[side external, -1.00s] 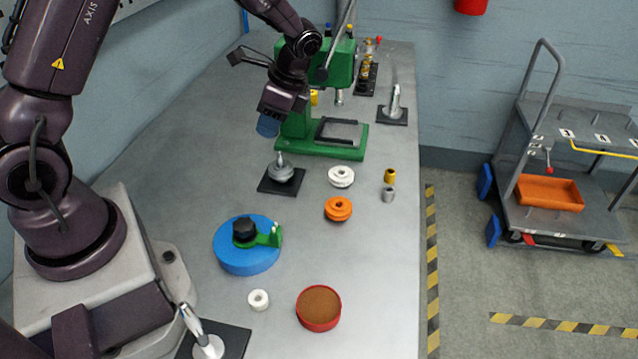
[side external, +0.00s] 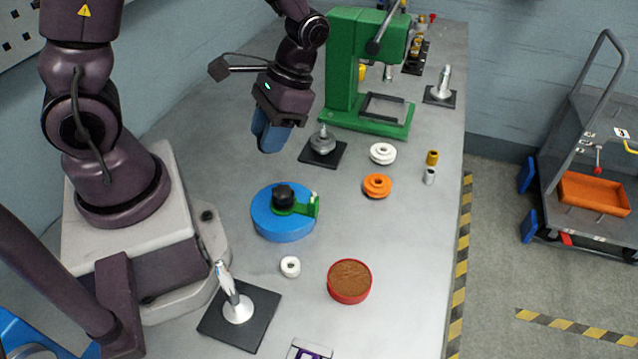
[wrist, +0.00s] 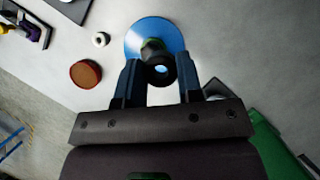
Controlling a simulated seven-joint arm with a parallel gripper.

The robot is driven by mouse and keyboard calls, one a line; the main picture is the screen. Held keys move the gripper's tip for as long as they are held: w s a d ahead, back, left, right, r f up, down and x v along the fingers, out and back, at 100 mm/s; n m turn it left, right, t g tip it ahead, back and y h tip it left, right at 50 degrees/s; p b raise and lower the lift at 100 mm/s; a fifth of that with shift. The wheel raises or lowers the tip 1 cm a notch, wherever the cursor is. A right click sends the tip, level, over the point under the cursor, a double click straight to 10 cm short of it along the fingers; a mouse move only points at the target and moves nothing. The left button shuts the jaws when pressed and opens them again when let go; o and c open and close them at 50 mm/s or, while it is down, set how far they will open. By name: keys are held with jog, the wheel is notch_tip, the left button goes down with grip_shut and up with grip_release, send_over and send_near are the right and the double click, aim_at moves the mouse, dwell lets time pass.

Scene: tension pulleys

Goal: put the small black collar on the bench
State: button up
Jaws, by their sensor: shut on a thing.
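My gripper (side external: 270,138) hangs over the bench (side external: 400,250), between the blue round base and the dark plate with the grey pulley. In the wrist view its two blue fingers (wrist: 158,66) are shut on a small black collar (wrist: 164,74), a dark ring with a pale blue hole. The collar is hidden behind the fingers in the side view. It is held above the bench, clear of it.
The blue round base (side external: 268,226) carries a black knob (side external: 283,194) and a green arm. White and orange pulleys (side external: 376,186), small yellow and grey bushings, a white ring (side external: 290,266) and a red-rimmed brown dish (side external: 349,282) stand nearby. The green press (side external: 343,70) is behind. Bare bench lies between them.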

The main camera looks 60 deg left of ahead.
jog(key=s+f, duration=0.2)
jog(key=s, duration=0.3)
jog(key=w+f, duration=0.1)
jog(key=w, duration=0.2)
jog(key=w+a+f, duration=0.1)
jog(key=w, duration=0.2)
jog(key=w+f, duration=0.2)
jog(key=w, duration=0.1)
jog(key=shift+w+a, duration=0.1)
jog(key=shift+a, duration=0.05)
send_over(312, 187)
jog(key=f, duration=0.5)
jog(key=shift+w+f, duration=0.25)
jog(key=shift+w, duration=0.1)
jog(key=shift+w+f, duration=0.25)
jog(key=shift+f, duration=1.6)
jog(key=o, duration=0.9)
jog(key=shift+f, duration=0.1)
